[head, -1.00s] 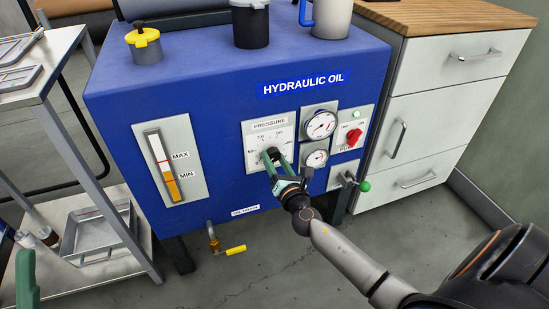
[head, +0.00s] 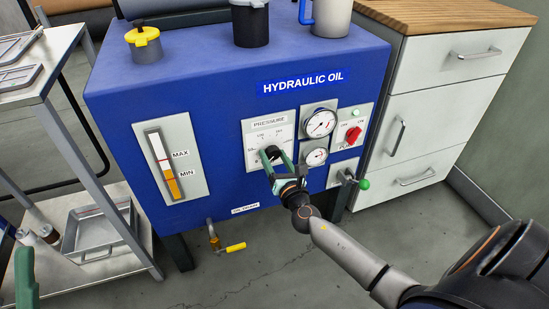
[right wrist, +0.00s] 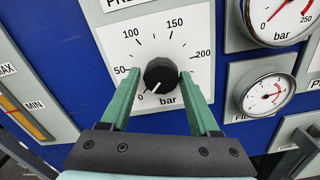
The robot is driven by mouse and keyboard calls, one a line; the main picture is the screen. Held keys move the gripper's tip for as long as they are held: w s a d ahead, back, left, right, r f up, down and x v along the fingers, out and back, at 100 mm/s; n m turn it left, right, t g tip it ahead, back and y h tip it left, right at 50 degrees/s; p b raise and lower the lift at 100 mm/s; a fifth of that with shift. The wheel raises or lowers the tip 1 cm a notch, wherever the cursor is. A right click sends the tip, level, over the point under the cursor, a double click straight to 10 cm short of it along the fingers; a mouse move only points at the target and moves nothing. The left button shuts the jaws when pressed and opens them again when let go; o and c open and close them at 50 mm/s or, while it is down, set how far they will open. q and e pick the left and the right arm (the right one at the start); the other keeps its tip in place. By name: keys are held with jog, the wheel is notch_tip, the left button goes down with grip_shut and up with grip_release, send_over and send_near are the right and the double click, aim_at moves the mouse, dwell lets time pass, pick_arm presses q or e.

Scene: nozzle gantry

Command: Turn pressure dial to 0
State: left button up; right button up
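The black pressure dial (head: 272,152) is on a white scale plate on the blue hydraulic oil cabinet. In the right wrist view the knob (right wrist: 160,74) has a white pointer mark aimed to the lower left, near the 0 label. My right gripper (head: 275,158) is at the dial. In the right wrist view its green fingers (right wrist: 159,78) stand on either side of the knob, with a small gap at the left finger; it looks open around the knob. Part of my left gripper (head: 25,275) shows at the lower left edge; its opening cannot be told.
Two gauges (head: 319,122) and a red switch (head: 353,134) sit right of the dial. A green-knobbed lever (head: 364,184) sticks out below them. A yellow-handled drain valve (head: 235,247) hangs underneath. A metal cart (head: 105,190) stands left and a white drawer cabinet (head: 440,115) right.

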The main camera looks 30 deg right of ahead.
jog(key=shift+o, duration=1.2)
jog(key=shift+f, duration=0.1)
jog(key=shift+s, duration=0.1)
jog(key=v, duration=1.2)
jog(key=shift+s+p, duration=0.2)
jog(key=shift+p, duration=0.25)
jog(key=shift+a, duration=0.1)
